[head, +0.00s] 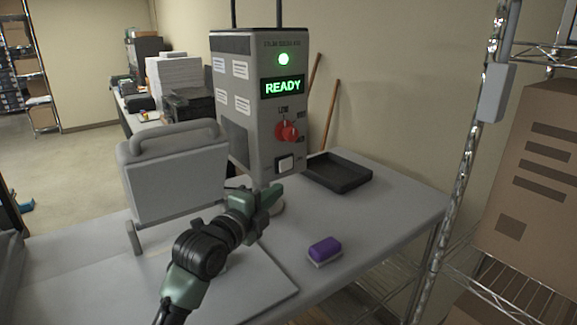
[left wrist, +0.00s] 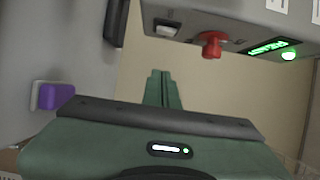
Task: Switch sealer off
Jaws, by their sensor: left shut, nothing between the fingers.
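The sealer's grey control box (head: 243,120) stands on the table with a lit green lamp (head: 284,59) and a display (head: 282,86) reading READY. Below are a red knob (head: 288,131) and, lower down, a white rocker switch (head: 285,163). In the left wrist view the box appears upside down, with the switch (left wrist: 167,30), red knob (left wrist: 211,45) and lit display (left wrist: 268,47) along the top. My left gripper (head: 272,194) is shut and empty, below and in front of the switch, apart from it. Its closed fingers (left wrist: 163,88) point toward the box's side. My right gripper is not in view.
A grey handled unit (head: 175,170) stands left of the box. A dark tray (head: 338,173) lies right of it. A purple-and-white block (head: 325,250) lies near the table's front edge. A wire shelf with a cardboard box (head: 535,175) stands at the right.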

